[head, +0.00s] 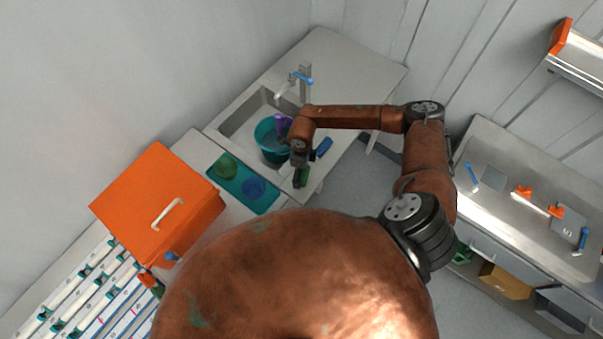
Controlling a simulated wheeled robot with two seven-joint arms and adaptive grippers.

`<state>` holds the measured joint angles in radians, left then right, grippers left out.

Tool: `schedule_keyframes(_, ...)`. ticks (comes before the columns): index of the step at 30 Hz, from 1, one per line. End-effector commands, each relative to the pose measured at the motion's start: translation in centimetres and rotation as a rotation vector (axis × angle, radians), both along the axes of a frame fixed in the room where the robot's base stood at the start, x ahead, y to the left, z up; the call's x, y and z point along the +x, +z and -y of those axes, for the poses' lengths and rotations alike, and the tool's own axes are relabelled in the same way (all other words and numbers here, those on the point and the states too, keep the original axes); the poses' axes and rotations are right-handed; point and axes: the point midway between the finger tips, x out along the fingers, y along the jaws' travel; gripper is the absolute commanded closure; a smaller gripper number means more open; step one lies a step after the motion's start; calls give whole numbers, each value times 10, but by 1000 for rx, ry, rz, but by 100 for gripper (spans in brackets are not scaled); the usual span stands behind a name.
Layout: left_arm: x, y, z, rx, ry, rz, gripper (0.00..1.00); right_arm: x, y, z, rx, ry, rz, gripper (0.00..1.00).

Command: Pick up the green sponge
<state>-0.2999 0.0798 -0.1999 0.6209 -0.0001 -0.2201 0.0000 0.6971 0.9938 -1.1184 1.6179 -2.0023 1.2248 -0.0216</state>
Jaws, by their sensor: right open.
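The green sponge (302,178) is a small dark green block on the pale counter, right of the teal tray and near the counter's front edge. My right gripper (301,162) is over the counter at the sponge's far end, pointing down and open. It looks very close to the sponge, and its fingers are small and dark here. I cannot tell whether they touch the sponge or stand around it. My left gripper is not in view.
A blue block (323,147) lies right of my gripper. A teal bucket (268,150) with a purple item stands in the sink, near the tap (304,82). A teal tray (222,183) holds green and blue round items. An orange box (150,195) stands left.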

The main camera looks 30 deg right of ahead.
Motion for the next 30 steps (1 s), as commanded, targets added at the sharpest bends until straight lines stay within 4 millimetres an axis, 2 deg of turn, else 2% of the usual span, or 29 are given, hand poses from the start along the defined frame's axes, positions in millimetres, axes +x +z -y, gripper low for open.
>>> schedule_keyframes(6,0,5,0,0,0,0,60,0,-20,-1,3,0,0,15)
schedule_keyframes(13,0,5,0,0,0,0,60,0,-21,-1,2,0,1,15)
schedule_keyframes(30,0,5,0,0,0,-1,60,0,-20,-1,2,0,1,54)
